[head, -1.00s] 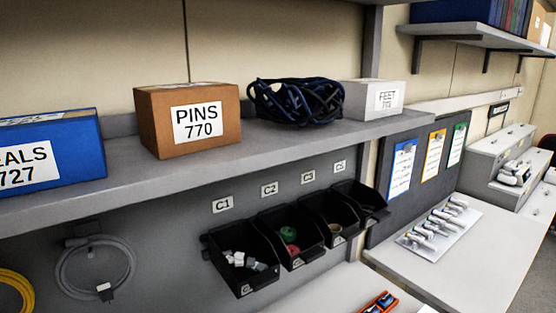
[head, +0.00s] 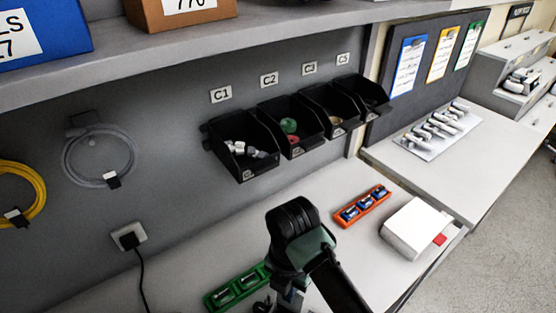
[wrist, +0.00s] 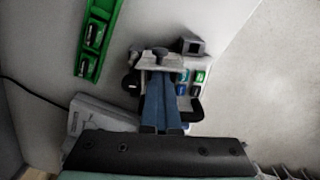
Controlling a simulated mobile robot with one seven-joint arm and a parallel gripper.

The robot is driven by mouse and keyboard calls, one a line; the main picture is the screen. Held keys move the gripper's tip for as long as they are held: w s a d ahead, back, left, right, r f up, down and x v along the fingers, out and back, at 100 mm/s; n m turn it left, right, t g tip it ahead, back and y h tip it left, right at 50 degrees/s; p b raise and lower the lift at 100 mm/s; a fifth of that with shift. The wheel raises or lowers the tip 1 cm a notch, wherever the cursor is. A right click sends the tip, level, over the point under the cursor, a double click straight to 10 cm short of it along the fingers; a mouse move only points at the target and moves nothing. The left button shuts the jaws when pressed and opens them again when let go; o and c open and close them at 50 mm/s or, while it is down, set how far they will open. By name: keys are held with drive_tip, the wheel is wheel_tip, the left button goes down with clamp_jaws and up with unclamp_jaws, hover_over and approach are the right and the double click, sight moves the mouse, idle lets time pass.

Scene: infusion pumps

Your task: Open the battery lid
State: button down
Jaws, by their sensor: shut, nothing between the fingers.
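An infusion pump (wrist: 192,82) with green and blue keys and a dark handle stands below my gripper in the wrist view. My gripper (wrist: 163,80) is shut and empty, its two blue-grey fingers together over the pump's pale body. I cannot tell whether they touch it. In the head view my arm covers most of the pump. The battery lid cannot be made out in either view; the fingers hide part of the pump.
A green tray (head: 237,287) with batteries lies left of my arm; it also shows in the wrist view (wrist: 98,40). An orange tray (head: 362,206) with blue batteries and a white box (head: 415,229) with a red tab stand right. Black bins (head: 240,148) hang behind.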

drive_tip(key=shift+w+d+b, duration=0.25)
drive_tip(key=shift+w+d, duration=0.15)
drive_tip(key=shift+w, duration=0.25)
drive_tip(key=shift+w+d+b, duration=0.25)
drive_tip(key=shift+w+d, duration=0.15)
drive_tip(key=shift+w, duration=0.2)
drive_tip(key=r+p, duration=0.1)
drive_tip(key=r, duration=0.1)
drive_tip(key=r+p, duration=0.2)
drive_tip(key=s+r+p, duration=0.1)
drive_tip(key=r+p, duration=0.1)
drive_tip(key=shift+a, duration=0.35)
